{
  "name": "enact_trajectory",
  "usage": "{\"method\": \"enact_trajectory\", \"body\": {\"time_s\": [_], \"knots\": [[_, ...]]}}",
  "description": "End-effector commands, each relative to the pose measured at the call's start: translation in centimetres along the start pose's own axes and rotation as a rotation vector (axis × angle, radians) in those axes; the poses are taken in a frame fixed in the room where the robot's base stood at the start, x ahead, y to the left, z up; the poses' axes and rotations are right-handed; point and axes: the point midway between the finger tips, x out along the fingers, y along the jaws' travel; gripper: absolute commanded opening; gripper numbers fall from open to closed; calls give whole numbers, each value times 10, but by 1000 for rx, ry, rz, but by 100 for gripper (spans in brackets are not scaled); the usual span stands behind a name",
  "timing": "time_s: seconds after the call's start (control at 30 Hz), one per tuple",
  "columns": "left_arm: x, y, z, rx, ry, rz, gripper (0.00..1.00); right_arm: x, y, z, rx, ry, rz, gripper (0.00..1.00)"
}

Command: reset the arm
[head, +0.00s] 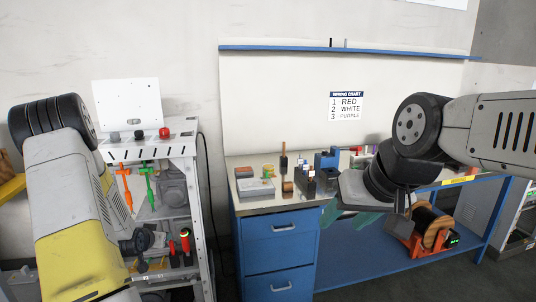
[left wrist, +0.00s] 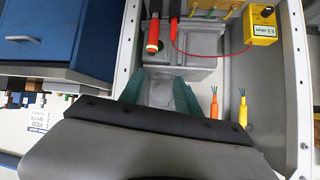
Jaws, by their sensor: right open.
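My right arm enters the head view from the right, and its gripper (head: 348,214) hangs in front of the bench, its teal fingers apart, with nothing seen between them. My left arm reaches down on the left of the head view, in front of the white rack. Its fingers are not clearly seen there. In the left wrist view my left gripper (left wrist: 158,98) has its two teal fingers spread apart over a grey surface, with no object seen between them.
A workbench (head: 280,205) with blue drawers (head: 283,230) carries small parts. An orange spool stand (head: 425,235) sits on its lower shelf. The white rack (head: 150,150) holds orange and green tools. A yellow meter (left wrist: 261,25) shows in the left wrist view.

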Motion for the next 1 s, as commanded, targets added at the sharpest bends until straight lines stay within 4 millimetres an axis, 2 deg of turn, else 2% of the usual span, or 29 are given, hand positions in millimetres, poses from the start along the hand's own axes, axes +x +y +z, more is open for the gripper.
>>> {"method": "enact_trajectory", "body": {"time_s": [0.03,0.2,0.3,0.47,0.57,0.67,0.8,0.9,1.0], "knots": [[-16,7,-29,15,-10,0,39,0,0,0,0,0,0,52],[-76,36,-86,21,-88,3,39,0,0,0,0,0,0,52],[-118,56,-111,14,-130,11,39,0,0,0,0,0,0,52],[-192,93,-135,-12,-191,40,39,0,0,0,0,0,0,52],[-241,117,-139,-32,-227,69,39,0,0,0,0,0,0,52],[-292,140,-136,-53,-264,109,39,0,0,0,0,0,0,52],[-357,170,-118,-75,-318,176,39,0,0,0,0,0,0,52],[-393,185,-103,-86,-351,220,39,0,0,0,0,0,0,52],[-417,194,-90,-89,-376,253,39,0,0,0,0,0,0,52]]}}
